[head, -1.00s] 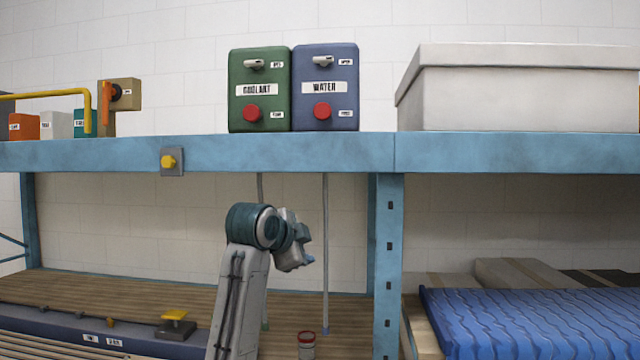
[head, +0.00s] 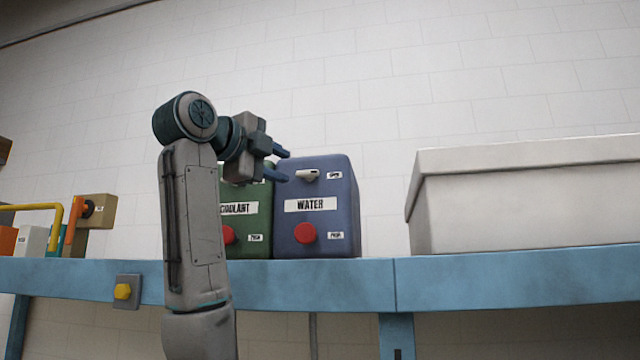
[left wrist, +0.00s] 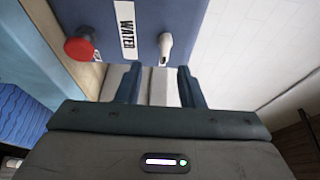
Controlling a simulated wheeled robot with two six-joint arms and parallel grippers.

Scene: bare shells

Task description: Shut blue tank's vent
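The blue tank (head: 328,220), labelled WATER, stands on the blue shelf beam. Its vent lever (head: 307,175) is a pale handle near the top of the front face, lying roughly sideways. A red button (head: 305,233) sits below. In the left wrist view the blue tank (left wrist: 185,14) fills the top, with the vent lever (left wrist: 165,46) just beyond the fingertips and nearer the right finger. My left gripper (head: 284,165) is open and empty, its fingers pointing right, just left of the lever in the head view. My right gripper is not in view.
The green COOLANT tank (head: 258,222) stands left against the blue one, partly hidden by my left arm. A large pale lidded box (head: 520,205) is on the right. A yellow button (head: 123,291) is on the shelf beam (head: 480,283). Bare wall is above.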

